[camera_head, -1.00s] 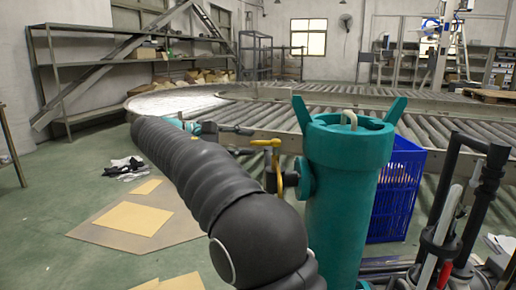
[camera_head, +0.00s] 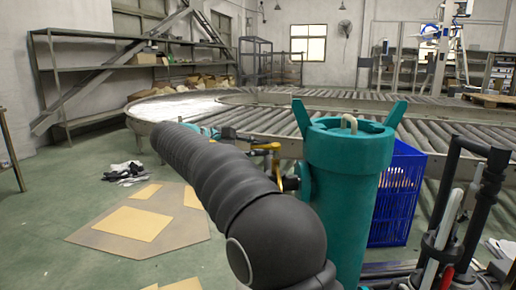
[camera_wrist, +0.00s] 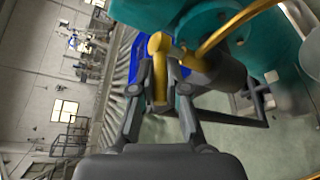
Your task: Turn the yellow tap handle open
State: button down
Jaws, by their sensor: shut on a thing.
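The yellow tap handle (camera_wrist: 159,72) shows in the wrist view between the two fingers of my gripper (camera_wrist: 163,88), which is shut on it. In the head view the handle (camera_head: 266,146) is a small yellow bar left of the teal cylinder (camera_head: 348,150). My dark arm crosses in front and hides much of the tap. Only part of my gripper (camera_head: 230,136) shows there, beside the handle. A curved yellow bar (camera_wrist: 235,30) runs above and right of the handle in the wrist view, near the dark tap body (camera_wrist: 215,75).
A blue crate (camera_head: 402,195) stands right of the cylinder. A roller conveyor (camera_head: 270,121) runs behind. Dark pipes (camera_head: 470,190) with a red-handled part stand at the right. Cardboard sheets (camera_head: 135,222) lie on the open floor at left.

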aim_at(272, 149)
jog(key=shift+s+t, duration=0.1)
jog(key=shift+t, duration=0.2)
jog(key=s+d+n+t+y+b, duration=0.1)
jog(key=n+t+y+b, duration=0.1)
jog(key=n+t+y, duration=0.1)
jog(key=s+d+n+t+y+b, duration=0.1)
jog(key=n+t+y+b, duration=0.1)
jog(key=n+y, duration=0.3)
jog(key=s+d+n+t+y+b, duration=0.1)
jog(key=n+t+y, duration=0.4)
jog(key=shift+s+r+b, duration=0.2)
jog(key=shift+s+b, duration=0.2)
jog(key=n+y+p, duration=0.1)
jog(key=p, duration=0.1)
jog(key=d+n+y+p, duration=0.1)
jog(key=y+p, duration=0.1)
jog(key=p, duration=0.1)
jog(key=shift+s+r+n+y, duration=0.15)
jog(key=shift+r+n+y, duration=0.05)
jog(key=shift+n+y, duration=0.1)
jog(key=shift+d+f+n+y+p, duration=0.1)
jog(key=shift+d+n+y+p, duration=0.05)
jog(key=shift+n+y+p, duration=0.45)
jog(key=shift+d+f+n+y+p, duration=0.1)
jog(key=shift+n+y+p, duration=0.3)
jog(key=shift+y+p, duration=0.35)
jog(key=shift+f+n+g+y, duration=0.2)
jog(key=shift+n+g+y, duration=0.1)
jog(key=shift+g+y, duration=0.2)
